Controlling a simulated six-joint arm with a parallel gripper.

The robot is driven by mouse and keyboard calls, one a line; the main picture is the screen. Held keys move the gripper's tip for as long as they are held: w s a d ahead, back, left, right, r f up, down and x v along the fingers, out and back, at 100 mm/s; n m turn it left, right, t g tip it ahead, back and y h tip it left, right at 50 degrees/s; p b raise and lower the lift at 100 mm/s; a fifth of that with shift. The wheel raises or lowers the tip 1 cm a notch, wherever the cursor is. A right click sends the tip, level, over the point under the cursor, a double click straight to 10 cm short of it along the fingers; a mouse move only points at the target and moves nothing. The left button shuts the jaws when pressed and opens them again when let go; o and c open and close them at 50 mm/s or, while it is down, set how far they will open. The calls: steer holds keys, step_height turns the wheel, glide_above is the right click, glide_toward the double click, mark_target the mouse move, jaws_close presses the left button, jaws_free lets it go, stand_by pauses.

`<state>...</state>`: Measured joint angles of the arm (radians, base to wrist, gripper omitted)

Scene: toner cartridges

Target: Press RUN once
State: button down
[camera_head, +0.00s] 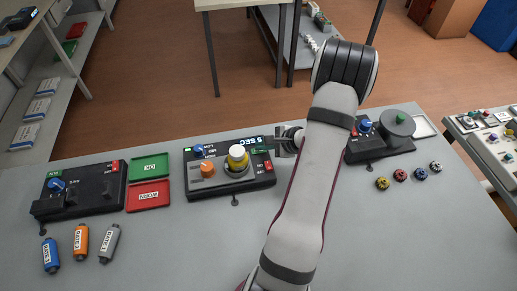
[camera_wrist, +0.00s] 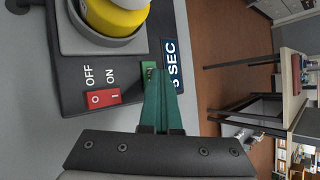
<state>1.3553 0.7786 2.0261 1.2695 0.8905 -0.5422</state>
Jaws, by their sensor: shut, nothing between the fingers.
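The middle black device (camera_head: 223,184) carries an upright yellow cartridge (camera_head: 238,160) with a white top, in a round grey holder. It also has an orange knob (camera_head: 207,169), a display (camera_wrist: 174,62) ending in "SEC" and a red OFF/ON switch (camera_wrist: 103,97). A green button (camera_wrist: 148,70) beside the display is partly hidden by my fingers; its lettering is not readable. My gripper (camera_wrist: 161,76) is shut and empty, its green fingertips over the edge of this button. I cannot tell whether they touch it. In the head view my gripper (camera_head: 274,143) is at the device's right end.
A device with a grey disc (camera_head: 398,124) stands right of my arm, with several small coloured pieces in front. At left are another black device (camera_head: 78,190), green (camera_head: 149,168) and red (camera_head: 148,195) trays, and blue, orange (camera_head: 80,241) and grey cartridges. The front middle table is clear.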

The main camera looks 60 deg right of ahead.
mark_target(262, 151)
steer(key=shift+r, duration=0.8)
steer(key=shift+r, duration=2.5)
steer(key=w+a+r+n+g+y, duration=0.1)
steer(key=w+a+r+n+y, duration=0.2)
steer(key=a, duration=0.6)
steer(key=a+r+n+g+y, duration=0.15)
steer(key=a+r+n, duration=0.3)
steer(key=a, duration=0.55)
steer(key=w+a+r+n+g+y, duration=0.15)
steer(key=a+n, duration=0.25)
steer(key=a, duration=0.5)
steer(key=s+a+r+n+g+h, duration=0.1)
steer(key=s+a+n+g+h, duration=0.1)
steer(key=s+a+n, duration=0.3)
steer(key=s+a+r+n+g+h, duration=0.1)
steer(key=s+a+n+g, duration=0.2)
steer(key=s, duration=0.7)
steer(key=a+n, duration=0.2)
steer(key=shift+s+a+h, duration=0.2)
steer(key=shift+a+h, duration=0.2)
